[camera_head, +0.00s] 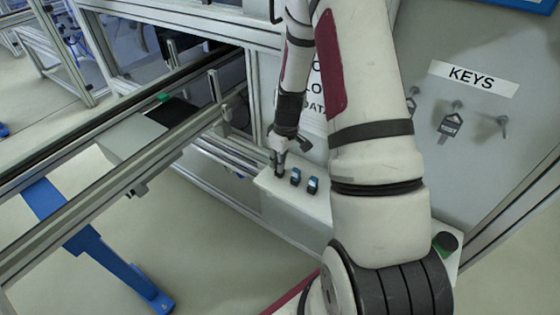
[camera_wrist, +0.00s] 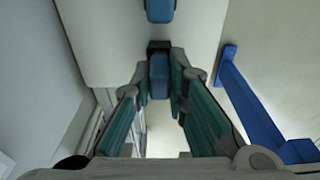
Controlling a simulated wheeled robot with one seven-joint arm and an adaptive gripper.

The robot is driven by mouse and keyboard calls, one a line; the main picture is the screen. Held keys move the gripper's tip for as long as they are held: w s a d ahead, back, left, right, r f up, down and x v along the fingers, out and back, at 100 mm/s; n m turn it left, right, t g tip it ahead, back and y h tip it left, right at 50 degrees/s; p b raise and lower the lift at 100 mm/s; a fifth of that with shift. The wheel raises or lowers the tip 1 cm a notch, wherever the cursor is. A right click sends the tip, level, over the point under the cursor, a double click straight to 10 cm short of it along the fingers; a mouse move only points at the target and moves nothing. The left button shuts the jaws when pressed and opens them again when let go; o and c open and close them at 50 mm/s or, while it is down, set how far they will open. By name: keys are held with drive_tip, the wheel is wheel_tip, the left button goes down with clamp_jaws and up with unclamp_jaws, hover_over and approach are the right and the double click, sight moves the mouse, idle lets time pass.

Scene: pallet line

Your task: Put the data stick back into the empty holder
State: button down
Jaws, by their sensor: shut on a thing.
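My gripper (camera_head: 279,158) is over the left end of a pale ledge (camera_head: 318,208) in the head view. In the wrist view my gripper (camera_wrist: 161,76) is shut on a blue data stick (camera_wrist: 159,80), with a finger on each side of it. A black part (camera_wrist: 158,46) shows at the stick's far end; I cannot tell whether this is the holder or how deep the stick sits. Two other blue sticks, one nearer (camera_head: 296,177) and one farther right (camera_head: 312,185), stand in a row on the ledge. One of them shows at the top of the wrist view (camera_wrist: 160,9).
A panel with a KEYS label (camera_head: 474,78) and hanging keys (camera_head: 451,122) stands behind on the right. Metal frame rails (camera_head: 130,170) run at the left. A blue floor part (camera_head: 90,243) is below them. A dark round button (camera_head: 446,242) is at the ledge's right end.

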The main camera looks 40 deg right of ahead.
drive_tip(key=shift+f, duration=0.5)
idle(0.9)
drive_tip(key=c, duration=0.9)
unclamp_jaws()
drive_tip(key=shift+c, duration=0.2)
drive_tip(key=shift+s+d+r+p, duration=0.15)
drive_tip(key=shift+r+p, duration=0.4)
drive_tip(key=shift+r, duration=0.75)
drive_tip(key=shift+s+a+r+p, duration=0.15)
drive_tip(key=shift+r+p, duration=0.4)
drive_tip(key=shift+r, duration=0.8)
drive_tip(key=shift+s+d+r+p, duration=0.15)
drive_tip(key=shift+r+p, duration=0.4)
drive_tip(key=shift+r, duration=0.75)
